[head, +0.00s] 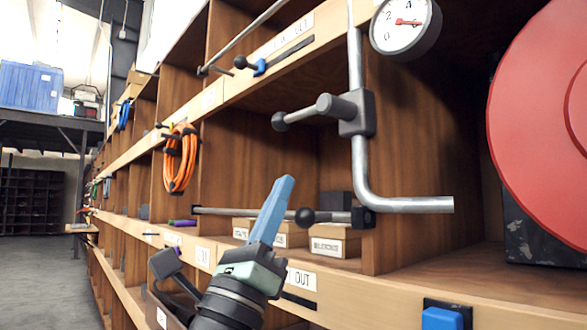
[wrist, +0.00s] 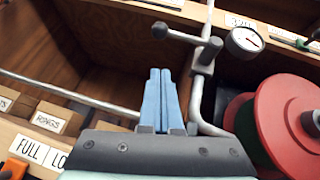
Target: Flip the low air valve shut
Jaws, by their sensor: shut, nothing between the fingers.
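A low valve (head: 363,217) has a dark body at the bottom of the bent grey pipe, where a thin horizontal pipe meets it. Its lever ends in a black ball knob (head: 305,216) and lies roughly in line with the horizontal pipe. A higher valve (head: 356,113) sits on the upright pipe, its lever sticking out left to a black knob; it also shows in the wrist view (wrist: 207,52). My gripper (head: 287,180) has its blue fingers together and empty, left of the low knob. In the wrist view, my gripper (wrist: 160,72) hides the low valve.
A dial gauge (head: 405,25) is at the top of the pipe. A large red reel (head: 545,130) stands at right. An orange coil (head: 180,160) hangs at left. A blue button (head: 443,317) is at lower right.

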